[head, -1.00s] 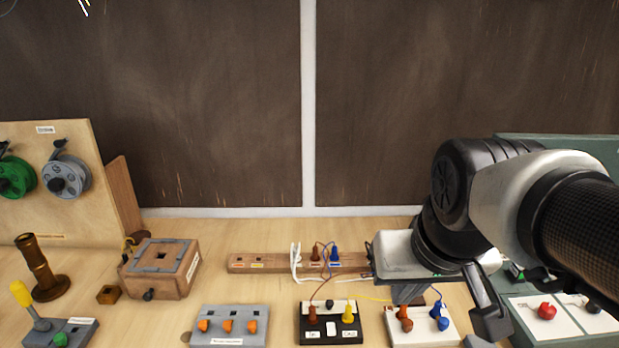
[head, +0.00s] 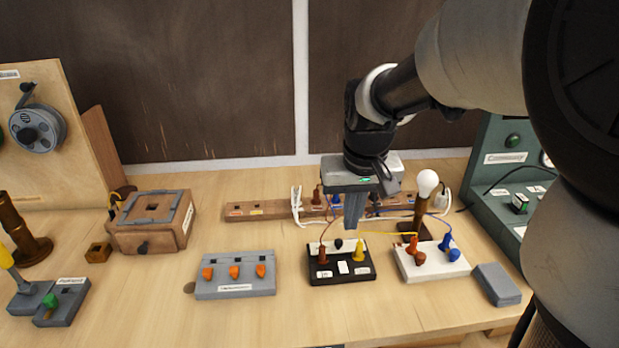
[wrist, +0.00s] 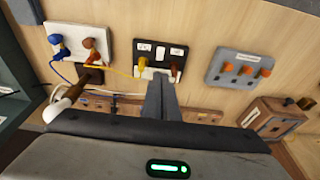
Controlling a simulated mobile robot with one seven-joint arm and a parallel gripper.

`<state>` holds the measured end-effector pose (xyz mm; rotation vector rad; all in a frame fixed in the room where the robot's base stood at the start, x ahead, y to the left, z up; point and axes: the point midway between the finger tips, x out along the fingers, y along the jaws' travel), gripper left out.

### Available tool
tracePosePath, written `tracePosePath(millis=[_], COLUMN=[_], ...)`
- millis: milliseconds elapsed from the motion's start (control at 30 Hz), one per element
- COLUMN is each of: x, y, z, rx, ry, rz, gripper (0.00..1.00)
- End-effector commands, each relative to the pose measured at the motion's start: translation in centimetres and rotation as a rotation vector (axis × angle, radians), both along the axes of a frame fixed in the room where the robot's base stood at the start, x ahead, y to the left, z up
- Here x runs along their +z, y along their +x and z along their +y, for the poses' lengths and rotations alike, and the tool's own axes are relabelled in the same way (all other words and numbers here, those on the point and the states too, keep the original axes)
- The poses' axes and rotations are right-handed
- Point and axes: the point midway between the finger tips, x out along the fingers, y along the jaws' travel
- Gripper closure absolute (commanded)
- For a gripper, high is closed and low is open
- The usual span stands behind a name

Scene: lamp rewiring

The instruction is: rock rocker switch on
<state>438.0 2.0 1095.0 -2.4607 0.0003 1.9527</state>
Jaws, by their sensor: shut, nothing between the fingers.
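A black block (head: 341,274) stands at the middle of the bench, with a brown plug, a yellow plug and a white strip along its back edge. I take this block to be the rocker switch; it also shows in the wrist view (wrist: 160,47). A small dark knob shows on the strip, and I cannot tell which way the rocker is tilted. My gripper (head: 354,226) is shut and empty, pointing down just above and behind the block's back edge. In the wrist view my fingertips (wrist: 160,80) overlap the strip; I cannot tell if they touch.
A white block (head: 432,270) with orange and blue plugs stands to the right, with a lamp bulb (head: 427,184) behind. A grey block (head: 236,288) with orange knobs is to the left. A wooden rail (head: 262,209) and thin wires run behind. Bare bench lies in front.

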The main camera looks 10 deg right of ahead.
Motion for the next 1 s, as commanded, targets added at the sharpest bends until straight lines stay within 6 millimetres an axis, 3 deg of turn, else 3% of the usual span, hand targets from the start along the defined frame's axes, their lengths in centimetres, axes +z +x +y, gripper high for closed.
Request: tracePosePath(millis=[233,700,1000], x=[-1.9,-11.2,-13.6], y=[0.3,2.0,1.7], z=[0.0,0.0,0.0], rx=[0.0,0.0,0.0], ry=[0.0,0.0,0.0], rz=[0.003,0.004,0.001], gripper=[1.0,1.0,1.0])
